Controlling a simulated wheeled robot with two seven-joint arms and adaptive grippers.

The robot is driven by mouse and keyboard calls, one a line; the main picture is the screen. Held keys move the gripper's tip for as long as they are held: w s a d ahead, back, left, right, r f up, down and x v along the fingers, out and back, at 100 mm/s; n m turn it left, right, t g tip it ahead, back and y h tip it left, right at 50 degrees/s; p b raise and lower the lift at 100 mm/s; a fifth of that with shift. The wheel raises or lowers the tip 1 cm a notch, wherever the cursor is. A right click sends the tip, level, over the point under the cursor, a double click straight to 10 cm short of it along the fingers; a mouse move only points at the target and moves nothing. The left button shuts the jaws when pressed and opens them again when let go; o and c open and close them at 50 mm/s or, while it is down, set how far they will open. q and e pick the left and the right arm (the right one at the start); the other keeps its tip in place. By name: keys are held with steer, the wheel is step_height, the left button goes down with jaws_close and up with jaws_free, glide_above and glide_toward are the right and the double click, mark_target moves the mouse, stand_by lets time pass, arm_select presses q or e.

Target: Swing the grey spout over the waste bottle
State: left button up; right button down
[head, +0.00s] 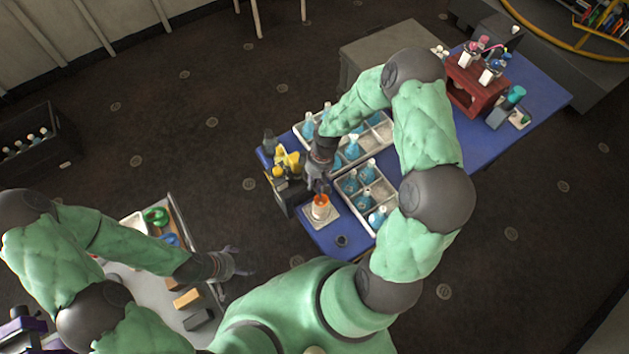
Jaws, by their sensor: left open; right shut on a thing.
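My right gripper (319,187) points down at the front left of the blue table. It is shut on an orange-and-white container (321,208), which is over a pale square pad (313,221); I cannot tell whether the container touches the pad. My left gripper (241,262) is open and empty, over the floor beside the grey cart. I cannot make out a grey spout for certain, and no bottle is clearly marked as the waste bottle. My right forearm and hand hide part of the bottle trays.
Divided trays (371,227) hold several blue bottles (366,173) on the blue table (492,146). A dark box (286,199), a yellow item (289,162) and a small dark cup (342,240) are near the container. A red stand (472,87) is at the far end. A cluttered grey cart (163,287) is left.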

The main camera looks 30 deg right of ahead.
steer(key=c, duration=1.2)
jaws_free()
steer(key=shift+r, duration=0.1)
steer(key=v, duration=1.1)
steer(key=shift+w+r, duration=0.1)
steer(key=shift+r, duration=0.3)
